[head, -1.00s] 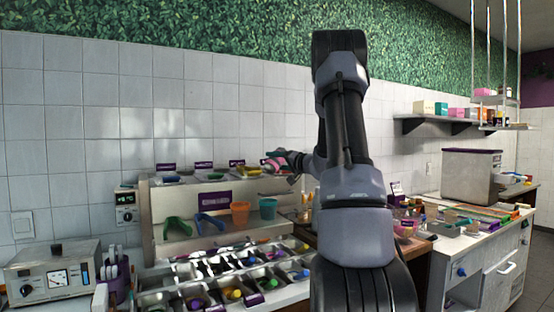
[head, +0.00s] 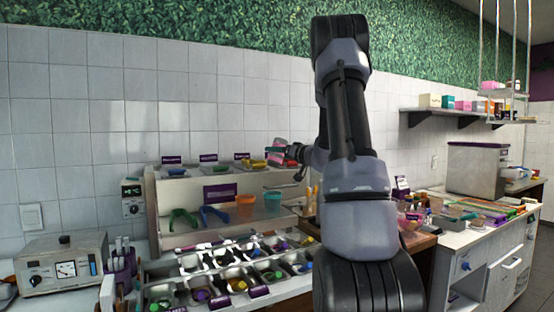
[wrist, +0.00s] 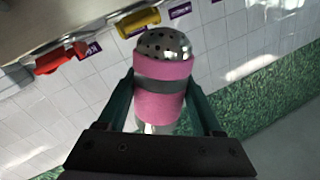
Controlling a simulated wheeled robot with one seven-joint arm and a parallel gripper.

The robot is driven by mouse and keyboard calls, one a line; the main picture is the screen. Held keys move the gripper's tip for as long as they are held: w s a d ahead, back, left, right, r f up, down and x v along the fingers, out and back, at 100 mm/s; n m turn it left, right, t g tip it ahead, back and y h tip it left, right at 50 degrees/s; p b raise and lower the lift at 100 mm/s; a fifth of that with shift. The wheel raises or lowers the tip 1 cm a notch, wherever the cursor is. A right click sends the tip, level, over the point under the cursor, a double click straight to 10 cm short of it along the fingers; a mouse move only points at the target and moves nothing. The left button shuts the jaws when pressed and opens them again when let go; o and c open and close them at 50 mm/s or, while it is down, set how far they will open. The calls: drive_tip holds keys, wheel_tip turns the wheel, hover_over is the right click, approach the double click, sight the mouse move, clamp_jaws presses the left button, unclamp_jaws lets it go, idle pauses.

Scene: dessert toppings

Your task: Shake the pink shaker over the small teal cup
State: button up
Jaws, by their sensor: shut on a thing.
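My gripper (head: 290,153) is shut on the pink shaker (wrist: 162,97), its fingers on either side of the body. The shaker has a grey band and a domed, perforated metal top. The wrist view is turned over, with the leafy wall at its bottom, so the domed top points downward. In the head view the shaker (head: 275,156) is level with the upper shelf, at its right end. The small teal cup (head: 272,201) stands on the lower shelf, below the shaker in the picture. Their depth difference is unclear, and the cup is not visible in the wrist view.
An orange cup (head: 245,204) stands left of the teal cup. Topping bins (head: 233,272) fill the counter in front. A red scoop (wrist: 61,60) and a yellow scoop (wrist: 139,22) show near the shelf edge.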

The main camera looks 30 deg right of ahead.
sight(281, 141)
drive_tip(key=shift+r, duration=1.9)
drive_tip(key=shift+f, duration=3.6)
drive_tip(key=shift+r, duration=0.1)
drive_tip(key=shift+r, duration=3.7)
drive_tip(key=shift+f, duration=0.1)
wheel_tip(281, 141, down, 8)
drive_tip(key=shift+r, duration=0.1)
drive_tip(key=shift+r, duration=4)
